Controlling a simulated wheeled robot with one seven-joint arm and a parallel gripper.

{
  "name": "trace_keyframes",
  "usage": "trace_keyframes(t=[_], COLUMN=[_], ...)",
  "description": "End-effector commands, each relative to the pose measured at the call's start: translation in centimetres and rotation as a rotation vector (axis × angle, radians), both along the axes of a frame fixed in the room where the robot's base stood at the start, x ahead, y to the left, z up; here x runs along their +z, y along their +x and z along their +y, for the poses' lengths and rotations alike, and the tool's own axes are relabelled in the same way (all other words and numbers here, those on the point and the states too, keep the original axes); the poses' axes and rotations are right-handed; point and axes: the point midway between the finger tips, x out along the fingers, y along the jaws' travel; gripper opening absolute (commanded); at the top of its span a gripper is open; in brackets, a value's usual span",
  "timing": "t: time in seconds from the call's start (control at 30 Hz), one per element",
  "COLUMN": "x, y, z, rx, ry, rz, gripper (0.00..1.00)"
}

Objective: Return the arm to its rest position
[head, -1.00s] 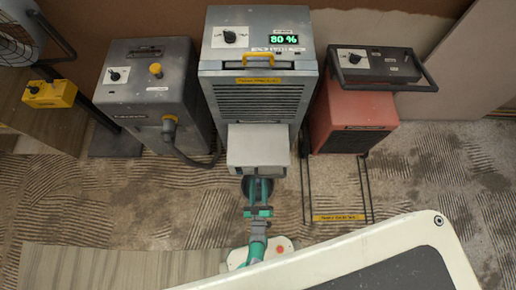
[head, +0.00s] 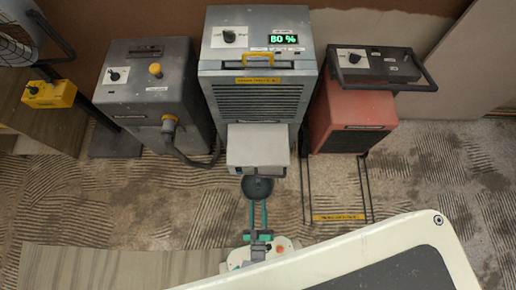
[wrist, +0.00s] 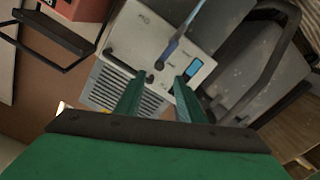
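My gripper (head: 257,204) is in the lower middle of the head view, in front of the grey dehumidifier (head: 260,105). Its two teal fingers are apart, with nothing seen between them. In the wrist view the green fingers (wrist: 158,98) also stand apart and empty, with the grey machine's panel and vent grille (wrist: 150,100) beyond them. A dark round cup (head: 257,187) sits below the machine's light grey front box (head: 257,148), around the fingertips in the picture; I cannot tell whether they touch. The machine's display (head: 283,39) reads 80 %.
A dark grey machine with a hose (head: 155,90) stands to the left, a red machine with a black handle frame (head: 355,110) to the right. A yellow box (head: 49,94) is at far left. The patterned floor (head: 420,165) is bare at the right.

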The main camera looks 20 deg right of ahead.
Motion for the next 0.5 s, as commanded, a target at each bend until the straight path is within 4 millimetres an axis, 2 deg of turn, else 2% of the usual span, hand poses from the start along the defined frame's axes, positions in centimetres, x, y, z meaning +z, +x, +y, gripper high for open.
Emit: trace_keyframes(t=[0.13, 0.5], x=[-0.02, -0.02], y=[-0.72, -0.74], z=[0.21, 0.21], rx=[0.000, 0.000], ry=[0.000, 0.000], rz=[0.001, 0.001], gripper=[0.36, 0.36])
